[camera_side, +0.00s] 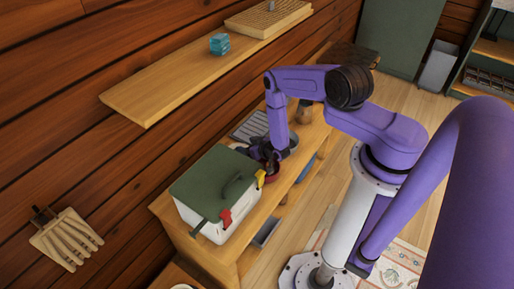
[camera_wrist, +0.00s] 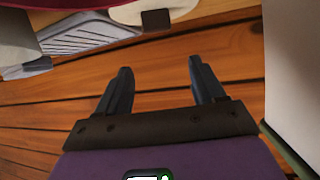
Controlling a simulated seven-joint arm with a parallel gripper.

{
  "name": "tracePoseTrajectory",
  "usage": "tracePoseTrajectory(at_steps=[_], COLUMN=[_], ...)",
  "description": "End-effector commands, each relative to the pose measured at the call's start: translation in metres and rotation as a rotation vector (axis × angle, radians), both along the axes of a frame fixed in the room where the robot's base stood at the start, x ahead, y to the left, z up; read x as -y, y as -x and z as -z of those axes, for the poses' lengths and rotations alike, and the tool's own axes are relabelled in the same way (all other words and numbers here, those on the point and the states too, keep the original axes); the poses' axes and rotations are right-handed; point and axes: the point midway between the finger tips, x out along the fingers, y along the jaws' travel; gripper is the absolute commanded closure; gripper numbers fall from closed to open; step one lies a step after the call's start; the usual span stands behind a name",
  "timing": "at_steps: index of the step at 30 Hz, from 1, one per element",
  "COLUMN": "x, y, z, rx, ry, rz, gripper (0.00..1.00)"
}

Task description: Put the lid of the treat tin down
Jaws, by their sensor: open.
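My gripper (camera_wrist: 160,75) is open in the wrist view, with nothing between its two dark fingers and plank wall behind them. In the side view my gripper (camera_side: 269,164) is low over the bench, just right of the green-lidded box. A small red round thing (camera_side: 271,178) shows right under it, partly hidden; it may be the treat tin or its lid, but I cannot tell which. In the wrist view a dark red edge (camera_wrist: 70,12) crosses the top left corner, apart from the fingers.
A grey slatted tray (camera_wrist: 85,36) lies behind. A wall shelf (camera_side: 150,98) carries a blue item (camera_side: 219,44). Wooden utensils (camera_side: 67,238) hang left.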

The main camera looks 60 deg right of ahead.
Motion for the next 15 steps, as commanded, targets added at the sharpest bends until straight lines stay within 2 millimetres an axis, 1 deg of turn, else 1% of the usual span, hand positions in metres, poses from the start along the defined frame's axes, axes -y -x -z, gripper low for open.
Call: tracePoseTrajectory(at_steps=[3, 9, 15], x=[-0.002, -0.007, -0.010], y=[0.016, 0.038, 0.050], z=[-0.008, -0.020, -0.028], rx=[-0.002, -0.002, 0.000], ry=[-0.002, -0.001, -0.001], rz=[0.002, 0.001, 0.000], gripper=[0.31, 0.31, 0.31])
